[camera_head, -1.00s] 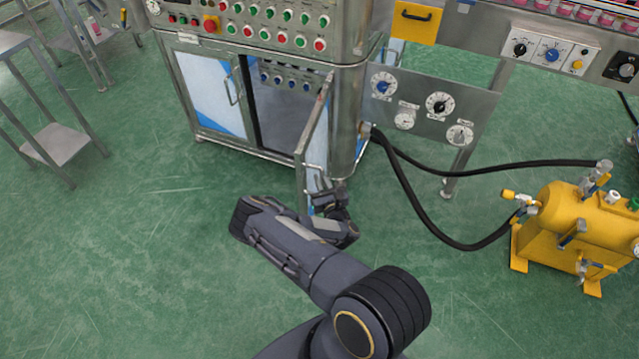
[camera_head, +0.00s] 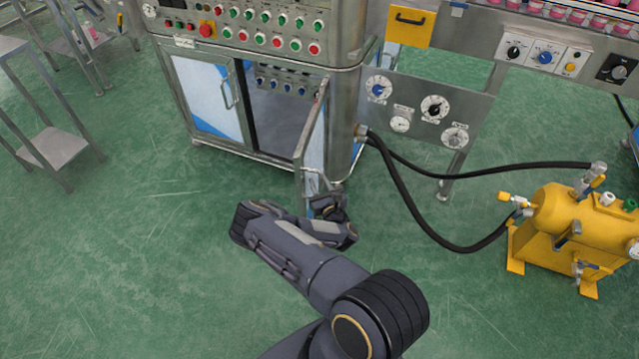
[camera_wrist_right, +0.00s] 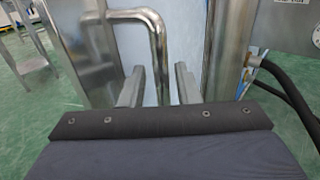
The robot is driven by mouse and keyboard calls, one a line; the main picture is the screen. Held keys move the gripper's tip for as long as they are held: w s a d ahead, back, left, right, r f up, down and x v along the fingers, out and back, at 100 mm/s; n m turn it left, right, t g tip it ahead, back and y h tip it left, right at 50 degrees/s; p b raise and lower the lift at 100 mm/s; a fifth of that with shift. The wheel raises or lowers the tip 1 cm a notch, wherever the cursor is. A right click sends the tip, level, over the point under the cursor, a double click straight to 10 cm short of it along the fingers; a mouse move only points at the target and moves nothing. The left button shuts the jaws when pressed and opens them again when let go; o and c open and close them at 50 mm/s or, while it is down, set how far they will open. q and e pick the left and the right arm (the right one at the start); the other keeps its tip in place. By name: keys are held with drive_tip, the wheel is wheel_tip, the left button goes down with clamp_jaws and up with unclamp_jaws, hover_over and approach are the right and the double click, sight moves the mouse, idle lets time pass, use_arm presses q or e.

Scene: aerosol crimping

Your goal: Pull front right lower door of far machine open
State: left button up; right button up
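The far machine (camera_head: 262,52) is a steel cabinet with a button panel above two lower doors. Its front right lower door (camera_head: 312,140) stands swung well outward, and the dark compartment (camera_head: 280,118) behind it is exposed. My right gripper (camera_head: 322,190) is at the outer side of this door, by its handle. In the right wrist view, the gripper's two fingers (camera_wrist_right: 158,88) are apart, with the bent metal door handle (camera_wrist_right: 158,50) between them and a gap to each side. The fingertips are small and partly hidden in the head view. My left gripper is not in view.
The left lower door (camera_head: 210,95) is shut. A gauge panel (camera_head: 420,108) and black hoses (camera_head: 440,235) lie right of the open door, leading towards a yellow tank (camera_head: 575,225). A steel stand (camera_head: 55,147) is at left. Green floor in front is clear.

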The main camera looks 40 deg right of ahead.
drive_tip(key=p+v, duration=0.1)
drive_tip(key=v, duration=0.6)
drive_tip(key=shift+s, duration=0.35)
drive_tip(key=shift+a, duration=0.1)
